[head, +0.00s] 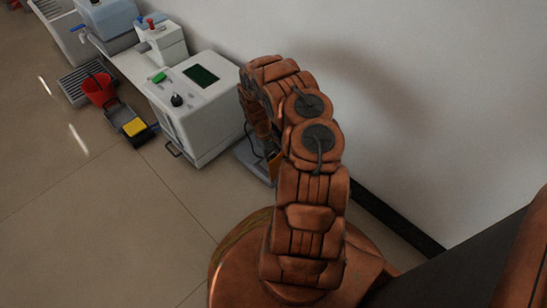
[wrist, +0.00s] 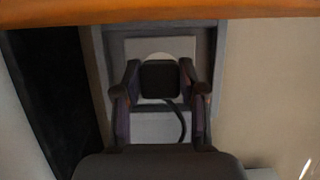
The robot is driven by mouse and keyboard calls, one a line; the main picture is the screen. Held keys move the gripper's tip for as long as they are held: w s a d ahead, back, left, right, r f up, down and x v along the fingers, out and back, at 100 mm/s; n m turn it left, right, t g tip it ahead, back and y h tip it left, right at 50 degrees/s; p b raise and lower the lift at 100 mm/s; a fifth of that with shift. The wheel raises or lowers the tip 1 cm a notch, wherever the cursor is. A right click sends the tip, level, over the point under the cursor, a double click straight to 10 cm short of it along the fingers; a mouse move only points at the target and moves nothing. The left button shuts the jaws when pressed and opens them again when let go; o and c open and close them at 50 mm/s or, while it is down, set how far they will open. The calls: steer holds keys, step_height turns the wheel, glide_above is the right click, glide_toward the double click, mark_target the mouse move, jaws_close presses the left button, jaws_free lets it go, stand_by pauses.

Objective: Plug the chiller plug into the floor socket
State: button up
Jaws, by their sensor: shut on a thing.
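A dark, square-faced plug (wrist: 160,79) sits between the two fingers of my gripper (wrist: 160,88) in the wrist view, and the gripper is shut on it. A black cable (wrist: 181,125) curves down from the plug. Beyond the plug is a grey framed plate (wrist: 206,60) with a paler panel, which looks like the floor socket; a pale round patch shows partly behind the plug. I cannot tell whether plug and socket touch. In the head view my arm hides the gripper and plug; a grey base (head: 255,161) shows beside the arm.
A white cabinet (head: 195,110) with a dark display stands left of my arm, by the wall. A red bucket (head: 98,90) and a dark item with a yellow top (head: 134,127) lie farther left. An orange band (wrist: 160,12) crosses the top of the wrist view. Open tiled floor lies in front.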

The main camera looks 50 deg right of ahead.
steer(key=shift+f, duration=0.2)
steer(key=o, duration=1.1)
steer(key=shift+o, duration=0.2)
steer(key=shift+r, duration=0.1)
steer(key=v, duration=1.1)
steer(key=shift+w+r, duration=0.25)
steer(key=shift+r, duration=0.1)
